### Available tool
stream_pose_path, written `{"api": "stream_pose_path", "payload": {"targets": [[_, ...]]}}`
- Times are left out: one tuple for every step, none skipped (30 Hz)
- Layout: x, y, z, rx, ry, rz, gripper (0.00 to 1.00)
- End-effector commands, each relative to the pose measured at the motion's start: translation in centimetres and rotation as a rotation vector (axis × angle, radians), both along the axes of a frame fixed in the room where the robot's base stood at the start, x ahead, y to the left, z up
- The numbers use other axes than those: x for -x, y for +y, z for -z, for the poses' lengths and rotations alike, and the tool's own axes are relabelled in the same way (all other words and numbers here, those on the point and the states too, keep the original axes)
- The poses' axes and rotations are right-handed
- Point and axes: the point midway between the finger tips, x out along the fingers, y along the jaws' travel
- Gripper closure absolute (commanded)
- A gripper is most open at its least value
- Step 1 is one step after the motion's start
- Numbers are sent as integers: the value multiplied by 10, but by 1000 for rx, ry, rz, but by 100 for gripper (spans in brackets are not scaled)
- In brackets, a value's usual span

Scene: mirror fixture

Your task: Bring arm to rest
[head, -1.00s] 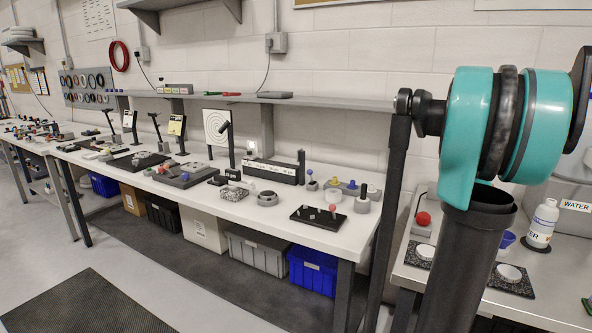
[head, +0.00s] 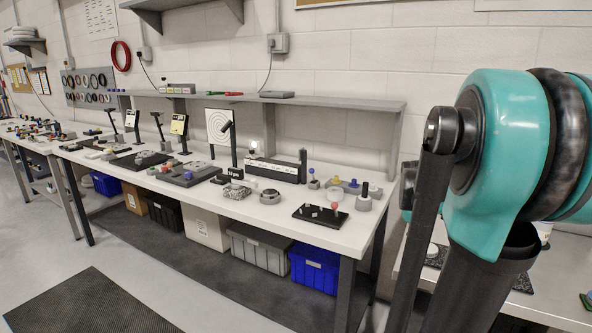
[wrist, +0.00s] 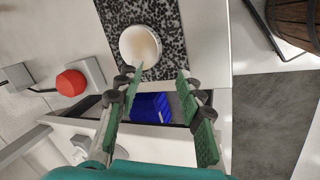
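My gripper (wrist: 160,78) shows in the wrist view with its green-padded fingers wide apart. Nothing is between them. Beyond the fingertips lies a black-and-white speckled mat (wrist: 166,68) with a round white disc (wrist: 140,45) on it. I cannot judge the gap exactly, but the fingers look clear of both. In the head view my arm, with teal and black joints, is large at the right side. My gripper itself is outside the head view.
A red knob (wrist: 71,83) on a grey block and a blue bin (wrist: 150,107) are close in the wrist view; a wooden barrel (wrist: 295,20) is at its upper right. In the head view a long white bench (head: 270,212) with fixtures and a grey shelf (head: 330,103) stands left of my arm.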

Motion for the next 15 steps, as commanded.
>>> {"api": "stream_pose_path", "payload": {"targets": [[0, 28, 11, -41, -70, 41, 63], [0, 43, 16, -72, -112, 75, 63], [0, 61, 22, -112, -163, 118, 63], [1, 73, 26, -143, -198, 149, 63], [2, 84, 30, -172, -227, 176, 63], [4, 97, 34, -210, -263, 211, 63], [5, 106, 37, -238, -287, 237, 63], [7, 115, 39, -266, -307, 259, 63], [10, 126, 43, -301, -334, 289, 63], [11, 133, 45, -326, -350, 309, 63], [13, 141, 47, -353, -367, 329, 63], [17, 149, 50, -386, -385, 355, 63], [19, 156, 51, -410, -400, 374, 63], [21, 162, 53, -434, -411, 392, 63], [24, 171, 56, -468, -427, 417, 63]]}}
